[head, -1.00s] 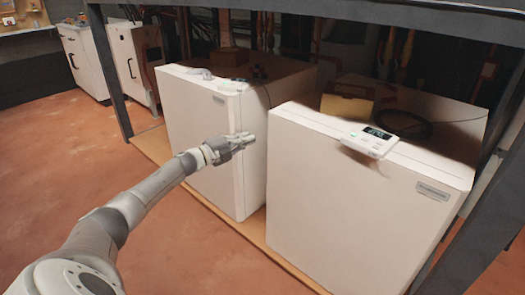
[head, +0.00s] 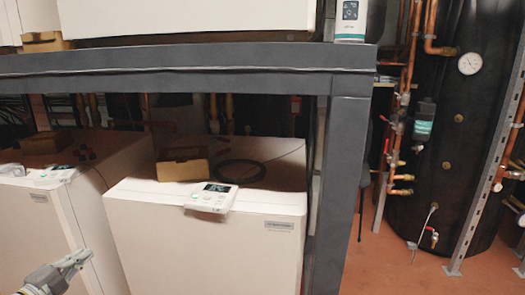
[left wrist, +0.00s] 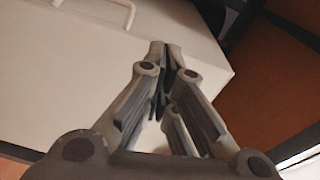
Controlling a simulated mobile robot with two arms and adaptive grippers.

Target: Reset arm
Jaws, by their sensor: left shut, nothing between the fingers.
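My left gripper (head: 72,262) is at the lower left of the head view, in front of the left white heat pump (head: 92,225). In the left wrist view its fingertips (left wrist: 163,52) are together with nothing between them, over a white surface. The right white heat pump (head: 205,245) stands to the right of it, with a control panel (head: 211,197) on its front top edge. My right gripper is in neither view.
A dark grey rack has a beam (head: 190,68) above the heat pumps and a post (head: 338,190) to their right. A cardboard box (head: 182,164) lies on the right unit. A black tank (head: 440,130) with copper pipes stands at the right. Orange floor (head: 395,265) is clear before it.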

